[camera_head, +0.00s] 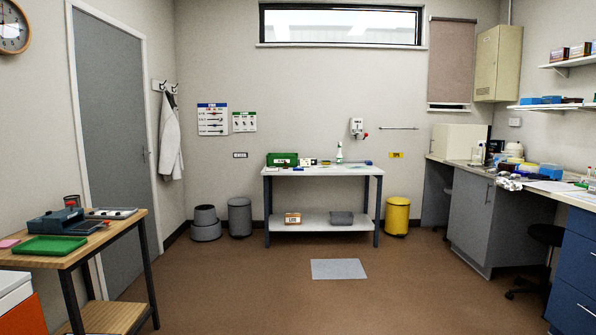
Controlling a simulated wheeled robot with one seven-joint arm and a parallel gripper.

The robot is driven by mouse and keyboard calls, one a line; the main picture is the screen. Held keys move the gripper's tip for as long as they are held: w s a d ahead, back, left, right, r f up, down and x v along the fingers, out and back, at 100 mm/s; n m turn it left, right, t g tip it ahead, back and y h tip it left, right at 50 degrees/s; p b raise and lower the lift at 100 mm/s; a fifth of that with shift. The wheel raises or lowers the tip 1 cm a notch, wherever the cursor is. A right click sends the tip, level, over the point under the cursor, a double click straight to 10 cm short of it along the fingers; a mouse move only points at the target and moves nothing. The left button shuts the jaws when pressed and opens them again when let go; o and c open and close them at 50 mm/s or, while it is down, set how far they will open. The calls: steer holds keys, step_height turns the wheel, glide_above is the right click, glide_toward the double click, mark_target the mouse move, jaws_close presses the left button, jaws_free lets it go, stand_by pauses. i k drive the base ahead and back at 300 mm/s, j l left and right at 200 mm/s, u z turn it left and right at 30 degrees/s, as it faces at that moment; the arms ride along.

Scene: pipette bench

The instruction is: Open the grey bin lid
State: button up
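A grey bin (240,221) stands on the floor against the back wall, left of the white table. Its grey lid (239,202) appears closed on top; the bin is small and far away, so details are hard to tell. A shorter, stepped grey round object (205,225) stands just to its left. My gripper is not in view.
A white table (322,172) with a lower shelf stands right of the bin, and a yellow bin (396,217) beyond it. A wooden bench (98,242) is at the near left. A grey mat (338,269) lies on the floor. The brown floor between is clear.

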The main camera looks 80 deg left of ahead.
mark_target(237, 201)
steer(key=u, duration=2.45)
